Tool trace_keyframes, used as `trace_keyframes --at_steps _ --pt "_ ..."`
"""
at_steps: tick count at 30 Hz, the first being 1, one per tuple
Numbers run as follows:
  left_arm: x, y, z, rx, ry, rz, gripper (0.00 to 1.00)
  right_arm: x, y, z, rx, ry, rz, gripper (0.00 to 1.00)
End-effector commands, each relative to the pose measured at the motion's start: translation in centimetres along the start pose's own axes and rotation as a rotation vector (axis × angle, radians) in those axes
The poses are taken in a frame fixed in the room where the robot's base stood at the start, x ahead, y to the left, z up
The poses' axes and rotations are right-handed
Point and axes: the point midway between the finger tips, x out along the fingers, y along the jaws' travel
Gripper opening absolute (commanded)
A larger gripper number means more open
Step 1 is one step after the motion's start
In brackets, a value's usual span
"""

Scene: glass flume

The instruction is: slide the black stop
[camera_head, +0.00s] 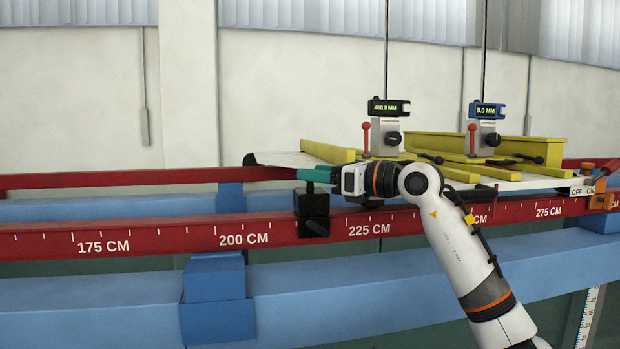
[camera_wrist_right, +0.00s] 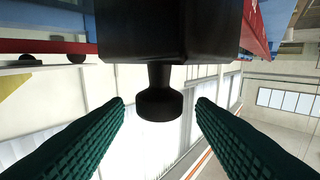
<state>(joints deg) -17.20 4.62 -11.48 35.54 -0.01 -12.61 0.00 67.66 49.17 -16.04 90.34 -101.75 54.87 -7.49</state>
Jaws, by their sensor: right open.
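The black stop (camera_head: 312,203) sits on the red rail at about the 215 cm region, left of the 225 CM mark. My right gripper (camera_head: 308,175) is just above the stop's block, its teal fingers pointing left. In the right wrist view the stop's dark block (camera_wrist_right: 170,30) is at the top, and its black knob (camera_wrist_right: 160,104) stands between the two open teal fingers of the right gripper (camera_wrist_right: 160,110), with a gap on each side. In the head view the knob is hidden by the gripper. My left gripper is not in view.
The red rail (camera_head: 100,243) carries a cm scale. A blue beam (camera_head: 80,306) with blue brackets runs in front below. A white board with yellow bars (camera_head: 325,152) and two digital gauges (camera_head: 388,107) lies behind my right arm. The rail left of the stop is clear.

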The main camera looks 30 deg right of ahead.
Motion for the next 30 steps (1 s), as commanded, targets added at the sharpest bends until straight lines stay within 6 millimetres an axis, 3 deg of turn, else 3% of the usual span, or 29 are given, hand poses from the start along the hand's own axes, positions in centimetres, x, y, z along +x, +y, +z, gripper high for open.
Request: trace_keyframes --at_steps 6,12,18,27,30 --pt "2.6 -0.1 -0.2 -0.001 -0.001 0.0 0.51 -4.9 0.1 0.5 -0.003 0.001 0.005 0.51" --pt "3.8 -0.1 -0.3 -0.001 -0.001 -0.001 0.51 -8.2 0.1 0.4 0.0 0.0 0.003 0.51" --pt "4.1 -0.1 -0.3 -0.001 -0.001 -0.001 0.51 -9.5 0.0 0.1 0.0 -0.001 0.001 0.51" --pt "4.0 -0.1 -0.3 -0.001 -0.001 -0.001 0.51 -9.6 -0.1 0.0 0.002 0.001 -0.002 0.51" --pt "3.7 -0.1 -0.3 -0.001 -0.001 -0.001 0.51 -9.8 -1.2 -0.9 0.021 0.02 -0.038 0.51"
